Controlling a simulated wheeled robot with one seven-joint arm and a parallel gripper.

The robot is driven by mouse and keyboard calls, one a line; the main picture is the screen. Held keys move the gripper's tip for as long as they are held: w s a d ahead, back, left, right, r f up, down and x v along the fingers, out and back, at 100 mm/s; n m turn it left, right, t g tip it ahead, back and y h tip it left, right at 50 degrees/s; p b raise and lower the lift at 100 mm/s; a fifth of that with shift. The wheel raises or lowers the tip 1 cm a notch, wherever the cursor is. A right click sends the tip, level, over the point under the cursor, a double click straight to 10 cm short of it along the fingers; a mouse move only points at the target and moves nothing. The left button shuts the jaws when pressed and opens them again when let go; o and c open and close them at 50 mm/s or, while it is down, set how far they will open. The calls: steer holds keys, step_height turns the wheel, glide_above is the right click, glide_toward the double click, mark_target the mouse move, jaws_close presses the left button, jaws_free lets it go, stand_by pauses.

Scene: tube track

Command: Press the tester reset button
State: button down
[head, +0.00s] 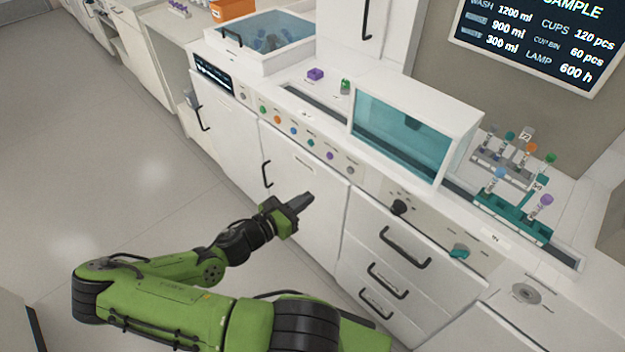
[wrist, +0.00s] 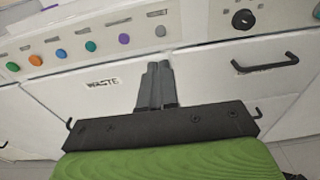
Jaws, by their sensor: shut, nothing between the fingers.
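A row of coloured round buttons (head: 294,130) runs along the front panel of the white bench: green, orange, blue, teal and purple, with a grey one (head: 350,170) at the right end. The row also shows in the wrist view, with the purple button (wrist: 124,39) and the grey one (wrist: 160,31) above my fingertips. I cannot read which is the tester reset. My gripper (head: 306,198) is shut and empty, in front of the cabinet doors and below the row. In the wrist view my gripper (wrist: 158,66) points at the panel, touching no button.
A black knob (head: 399,207) and a teal knob (head: 459,252) sit further right on the panel. Drawers with black handles (head: 405,247) are below. A clear teal cover (head: 402,138) and a tube rack (head: 512,218) stand on top. The floor at left is clear.

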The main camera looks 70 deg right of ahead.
mark_target(349, 171)
steer(key=shift+s+d, duration=0.15)
steer(key=b+x, duration=0.2)
steer(key=x, duration=1.1)
steer(key=shift+s+d, duration=0.15)
steer(key=shift+d, duration=0.2)
steer(key=shift+s+d, duration=0.1)
